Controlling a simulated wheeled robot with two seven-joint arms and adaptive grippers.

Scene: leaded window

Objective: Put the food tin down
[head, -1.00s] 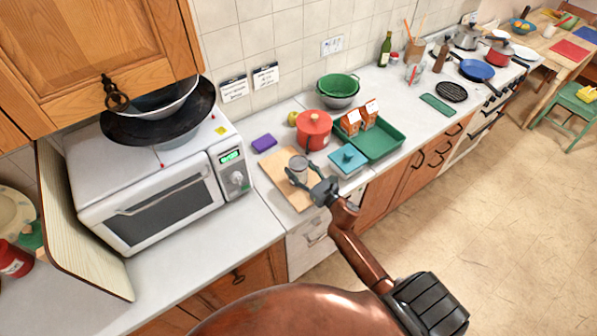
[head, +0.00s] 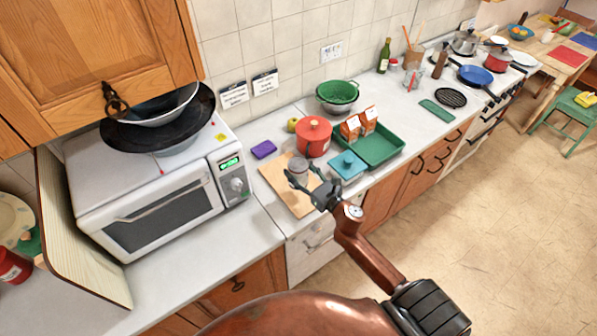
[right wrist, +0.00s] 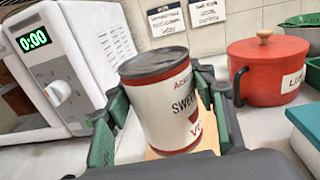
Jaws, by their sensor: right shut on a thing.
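The food tin (head: 298,171) is a small grey-topped can over the wooden board (head: 283,195) on the counter. In the right wrist view, the tin (right wrist: 168,108) is upright, with a white label, red and dark lettering and a dark grey lid. My right gripper (head: 305,181) is shut on the tin, with one green-padded finger on each side of it, as the right wrist view (right wrist: 163,110) also shows. The board shows just under the tin. I cannot tell whether the tin's base touches it. My left gripper is not in view.
A white microwave (head: 152,205) stands left of the board. A purple sponge (head: 264,149), a red lidded pot (head: 314,137), a teal-lidded box (head: 347,165) and a green tray (head: 385,152) surround the board's back and right. The counter before the microwave is clear.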

